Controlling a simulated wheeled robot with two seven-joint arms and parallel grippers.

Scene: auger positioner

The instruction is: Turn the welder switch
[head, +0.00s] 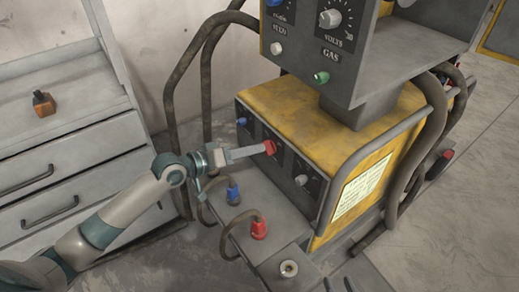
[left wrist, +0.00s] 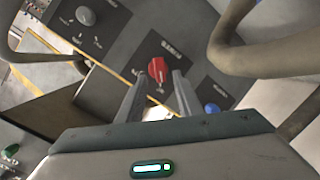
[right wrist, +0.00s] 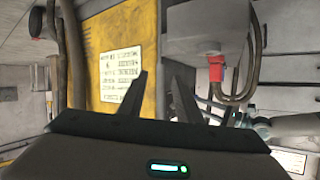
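The welder is a yellow and dark grey machine (head: 370,125). A red switch (head: 270,147) sits on its dark front panel. In the left wrist view the red switch (left wrist: 157,70) lies between the two fingertips, at or just beyond them. My left gripper (head: 262,150) reaches in from the left with its fingertips close to the switch. The left gripper (left wrist: 157,76) shows its fingers apart with a gap on each side of the switch; I cannot tell if they touch it. My right gripper (right wrist: 159,76) is open and empty, facing the welder's labelled yellow side (right wrist: 125,60).
A grey upper control box (head: 370,50) with knobs overhangs the welder. Blue (head: 233,194) and red (head: 259,228) cable plugs stand on the ledge below the panel. Thick hoses and rails flank the machine. A grey drawer cabinet (head: 70,165) stands at left.

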